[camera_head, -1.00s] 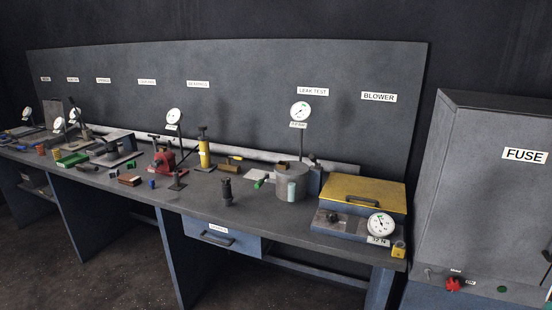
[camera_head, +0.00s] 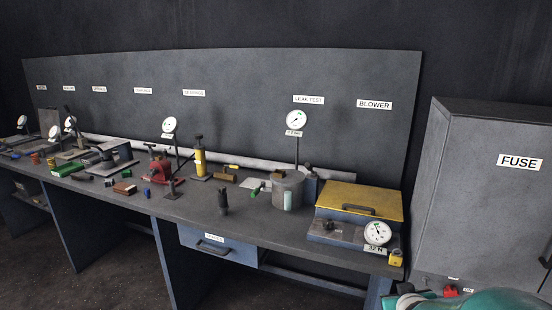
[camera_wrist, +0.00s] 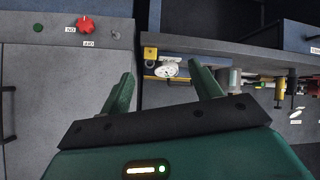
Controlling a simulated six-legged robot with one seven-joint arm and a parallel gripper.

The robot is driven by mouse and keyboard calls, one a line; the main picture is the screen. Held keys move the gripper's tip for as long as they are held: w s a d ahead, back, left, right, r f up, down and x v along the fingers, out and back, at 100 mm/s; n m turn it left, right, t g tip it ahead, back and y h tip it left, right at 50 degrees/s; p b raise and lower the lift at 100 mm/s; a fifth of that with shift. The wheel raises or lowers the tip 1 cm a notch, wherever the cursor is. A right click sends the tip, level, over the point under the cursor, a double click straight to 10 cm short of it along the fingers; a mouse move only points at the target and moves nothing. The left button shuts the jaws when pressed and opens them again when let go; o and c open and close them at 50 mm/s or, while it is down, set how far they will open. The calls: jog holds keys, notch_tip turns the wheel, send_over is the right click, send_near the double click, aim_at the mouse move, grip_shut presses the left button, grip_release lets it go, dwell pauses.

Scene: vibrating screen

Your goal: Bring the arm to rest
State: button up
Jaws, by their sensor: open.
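My gripper (camera_wrist: 164,86) shows in the wrist view with its two green fingers spread apart and nothing between them. That view is turned upside down. Beyond the fingers are the bench edge and the fuse cabinet, both apart from the fingers as far as I can tell. In the head view, a teal part of my arm (camera_head: 497,299) shows at the bottom right, in front of the fuse cabinet (camera_head: 495,190). My gripper's fingers cannot be made out clearly there.
A long workbench (camera_head: 240,225) carries gauges, tools and a yellow-lidded box (camera_head: 360,197). A white dial gauge (camera_head: 377,233) and a yellow padlock (camera_head: 396,258) sit near its right end. A red knob (camera_head: 450,291) is on the cabinet's lower front. Dark floor lies before the bench.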

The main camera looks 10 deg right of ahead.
jog(key=s+a+r+g+y, duration=0.1)
jog(key=s+a+r, duration=0.2)
jog(key=a, duration=0.4)
jog(key=s+a+r+n+g+y, duration=0.1)
jog(key=s+a+r+y, duration=0.1)
jog(key=s+a+r, duration=0.2)
jog(key=s+a+r+g+y, duration=0.1)
jog(key=s+a+r, duration=0.3)
jog(key=a, duration=0.8)
jog(key=shift+s+n+g+y, duration=0.4)
jog(key=shift+s+g, duration=0.2)
jog(key=shift+s, duration=0.55)
jog(key=c, duration=0.5)
jog(key=shift+d, duration=0.15)
jog(key=shift+c, duration=0.4)
jog(key=shift+d, duration=0.1)
